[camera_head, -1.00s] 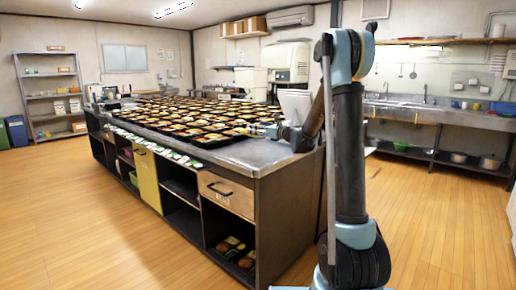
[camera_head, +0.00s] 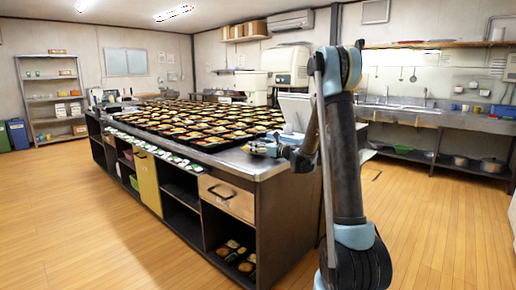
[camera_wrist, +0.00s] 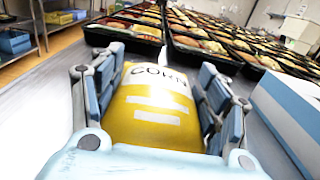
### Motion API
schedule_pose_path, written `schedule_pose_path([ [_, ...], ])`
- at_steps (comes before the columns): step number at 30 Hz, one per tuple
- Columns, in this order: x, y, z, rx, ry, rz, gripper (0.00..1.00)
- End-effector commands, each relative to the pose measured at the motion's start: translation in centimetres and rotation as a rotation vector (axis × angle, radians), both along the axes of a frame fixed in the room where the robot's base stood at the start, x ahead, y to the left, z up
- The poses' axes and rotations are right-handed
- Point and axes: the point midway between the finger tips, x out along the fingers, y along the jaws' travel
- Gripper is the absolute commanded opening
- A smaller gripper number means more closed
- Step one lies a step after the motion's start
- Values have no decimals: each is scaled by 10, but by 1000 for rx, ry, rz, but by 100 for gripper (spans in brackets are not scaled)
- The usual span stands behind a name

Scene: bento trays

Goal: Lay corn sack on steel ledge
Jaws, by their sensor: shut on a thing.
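The corn sack (camera_wrist: 155,105) is yellow with a white top and the word CORN. It fills the space between the fingers of my gripper (camera_wrist: 158,95) in the wrist view. My gripper is shut on it. In the head view my gripper (camera_head: 262,148) is low over the near right end of the steel counter (camera_head: 240,161), and the sack is too small to make out there. The steel surface (camera_wrist: 50,112) shows around the sack in the wrist view. I cannot tell whether the sack touches it.
Many filled bento trays (camera_head: 190,117) cover most of the counter, and some (camera_wrist: 125,32) lie just beyond the sack. A blue and white box (camera_wrist: 290,110) stands to the right in the wrist view. Sinks (camera_head: 400,105) line the back wall. The wooden floor at left is clear.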

Motion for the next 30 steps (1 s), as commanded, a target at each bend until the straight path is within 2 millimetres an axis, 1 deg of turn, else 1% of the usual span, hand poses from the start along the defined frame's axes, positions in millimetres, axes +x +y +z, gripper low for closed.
schedule_pose_path([
  [1,0,0,-1,0,0,0,28],
  [2,0,0,-1,0,0,0,73],
  [3,0,0,-1,0,0,0,82],
  [4,0,0,-1,0,0,0,89],
  [17,0,0,1,0,0,0,89],
  [19,-3,-4,1,0,0,-1,89],
  [23,-12,-17,1,0,0,-3,89],
  [30,-41,-54,1,0,0,-4,89],
])
